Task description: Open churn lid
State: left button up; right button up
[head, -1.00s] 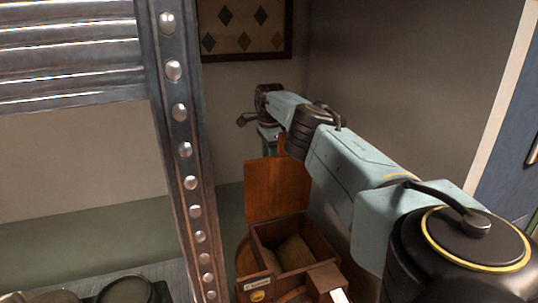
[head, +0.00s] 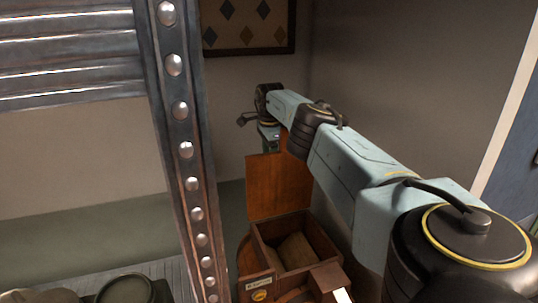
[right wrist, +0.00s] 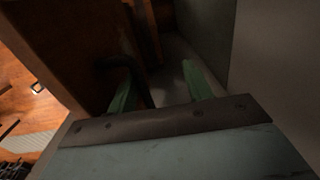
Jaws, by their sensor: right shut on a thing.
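The churn (head: 290,262) is a wooden box low in the middle of the head view, with its hollow inside showing. Its lid (head: 278,186), a flat reddish-brown panel, stands about upright at the back. My right gripper (head: 270,137) is at the lid's top edge, partly hidden behind it. In the right wrist view, the two green fingers of my right gripper (right wrist: 161,88) stand apart beside dark brown wood (right wrist: 70,45). The gripper is shut on the lid, though the contact is too dark to see clearly. My left gripper is out of view.
A riveted metal post (head: 186,150) stands left of the churn. A grey wall (head: 400,90) rises close on the right, and a framed diamond-pattern picture (head: 248,25) hangs behind. A dark round pan-like object (head: 125,289) is at the lower left.

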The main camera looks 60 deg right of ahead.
jog(key=r, duration=1.2)
jog(key=shift+s+a+p, duration=0.2)
jog(key=shift+p, duration=0.15)
jog(key=shift+s+a+r, duration=0.1)
jog(key=shift+r, duration=0.6)
